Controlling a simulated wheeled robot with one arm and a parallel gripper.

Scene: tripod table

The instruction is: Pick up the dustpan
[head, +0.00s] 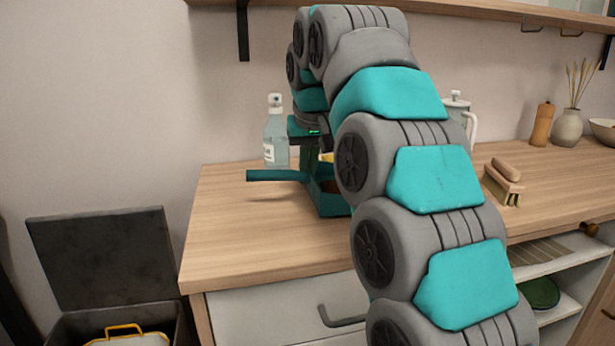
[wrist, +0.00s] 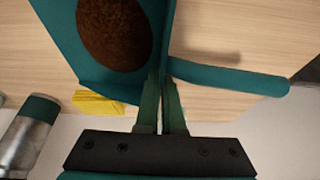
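The teal dustpan (head: 330,203) is at the counter's left part, partly hidden by my arm in the head view. Its handle (head: 270,175) points left, with a shadow on the wood below it. In the wrist view the pan (wrist: 62,42) holds a dark brown round heap (wrist: 115,32), and the handle (wrist: 230,78) runs right. My gripper (wrist: 163,82) has its two fingers nearly together on the dustpan's thin wall near the handle's root. Whether the pan's underside touches the counter I cannot tell.
A clear bottle (head: 276,140) stands behind the handle. A yellow block (wrist: 98,103) lies beside the pan. A wooden brush (head: 503,185) sits on the counter (head: 225,235) at right. An open dark bin (head: 105,260) stands at the lower left. A shelf (head: 470,10) hangs above.

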